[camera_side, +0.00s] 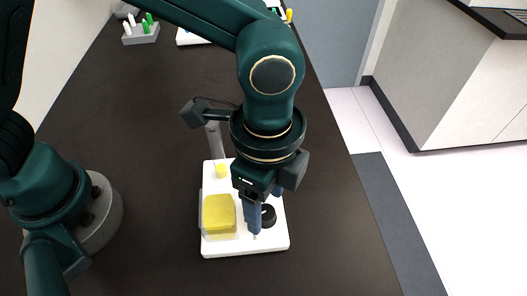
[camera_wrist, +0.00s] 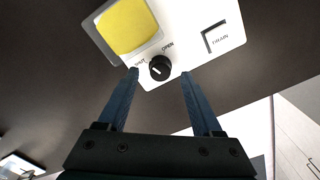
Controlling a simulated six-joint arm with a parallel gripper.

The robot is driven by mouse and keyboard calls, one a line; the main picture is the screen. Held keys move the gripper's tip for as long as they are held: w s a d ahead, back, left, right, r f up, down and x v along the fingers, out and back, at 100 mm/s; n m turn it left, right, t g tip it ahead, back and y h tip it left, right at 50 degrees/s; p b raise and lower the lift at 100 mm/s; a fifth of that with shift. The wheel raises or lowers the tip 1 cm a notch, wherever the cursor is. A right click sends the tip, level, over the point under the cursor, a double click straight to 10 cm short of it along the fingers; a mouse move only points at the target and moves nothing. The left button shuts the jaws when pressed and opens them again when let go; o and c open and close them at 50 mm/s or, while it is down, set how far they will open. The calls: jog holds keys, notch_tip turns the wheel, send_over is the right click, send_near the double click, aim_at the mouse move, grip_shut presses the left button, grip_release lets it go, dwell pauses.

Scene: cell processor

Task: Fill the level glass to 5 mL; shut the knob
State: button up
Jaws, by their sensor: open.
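The black knob (camera_side: 268,216) is on the white device (camera_side: 272,244) in the side view. In the wrist view the knob (camera_wrist: 160,68) has a white mark and sits between the words SHUT, at its left, and OPEN, at its upper right. My gripper (camera_wrist: 159,74) is open, with one blue fingertip on either side of the knob; I cannot tell whether they touch it. A clear-walled vessel with yellow contents (camera_side: 219,213) stands left of the knob; the yellow also shows in the wrist view (camera_wrist: 126,25). I cannot make out a level scale or volume reading.
A small yellow piece (camera_side: 221,171) is at the back of the device, near a grey post (camera_side: 214,138). A grey rack with green and white pegs (camera_side: 141,32) stands at the far left. The dark table (camera_side: 330,250) is clear around the device.

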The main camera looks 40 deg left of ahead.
aim_at(266, 211)
jog(key=shift+f, duration=0.95)
grip_shut()
jog(key=shift+n, duration=2.5)
grip_release()
jog(key=shift+r, duration=0.15)
jog(key=shift+r, duration=2.45)
